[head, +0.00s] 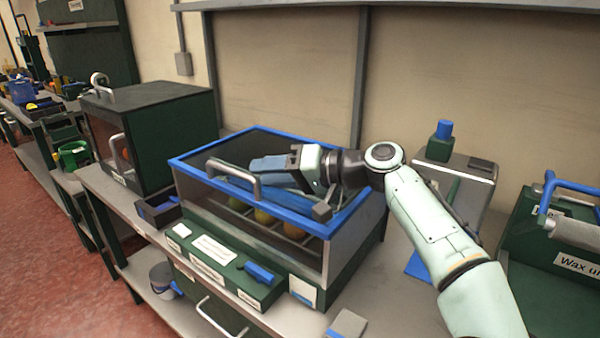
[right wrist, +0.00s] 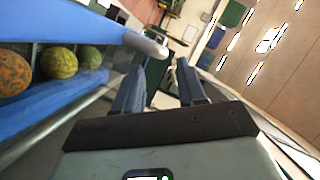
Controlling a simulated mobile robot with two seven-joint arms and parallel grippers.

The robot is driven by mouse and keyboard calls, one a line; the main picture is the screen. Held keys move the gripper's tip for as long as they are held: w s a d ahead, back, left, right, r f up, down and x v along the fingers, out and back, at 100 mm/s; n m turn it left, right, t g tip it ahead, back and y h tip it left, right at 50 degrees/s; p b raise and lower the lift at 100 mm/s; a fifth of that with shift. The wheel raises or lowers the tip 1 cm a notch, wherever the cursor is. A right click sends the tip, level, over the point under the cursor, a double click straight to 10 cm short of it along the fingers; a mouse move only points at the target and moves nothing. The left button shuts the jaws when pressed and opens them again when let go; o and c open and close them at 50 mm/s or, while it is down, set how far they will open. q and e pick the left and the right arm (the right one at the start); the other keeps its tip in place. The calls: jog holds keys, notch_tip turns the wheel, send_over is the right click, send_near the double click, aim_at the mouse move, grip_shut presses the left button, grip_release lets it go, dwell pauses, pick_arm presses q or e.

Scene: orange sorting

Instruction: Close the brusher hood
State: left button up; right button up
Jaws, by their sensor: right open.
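The brusher (head: 265,240) is a dark green machine with clear walls and several round fruits inside. Its hood (head: 335,150) has a blue frame, a dark top panel and a grey bar handle (head: 232,170) at the front left. The hood looks lowered over the body; I cannot tell whether it is fully shut. My right gripper (head: 262,168) reaches over the hood from the right, fingers pointing left, close behind the handle. In the right wrist view its fingers (right wrist: 160,82) are apart with nothing between them. The handle's end (right wrist: 150,43) shows just ahead of them. My left gripper is out of view.
A dark green box with a handle (head: 150,125) stands left of the brusher. A control panel (head: 215,262) with labels sits at its front. A wax unit (head: 560,240) and a grey unit with a blue-topped part (head: 441,140) stand to the right.

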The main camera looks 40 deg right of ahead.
jog(key=v, duration=0.7)
jog(key=shift+s+d, duration=0.2)
jog(key=shift+s, duration=0.1)
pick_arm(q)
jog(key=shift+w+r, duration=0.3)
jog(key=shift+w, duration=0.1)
pick_arm(e)
jog(key=shift+w+a, duration=0.1)
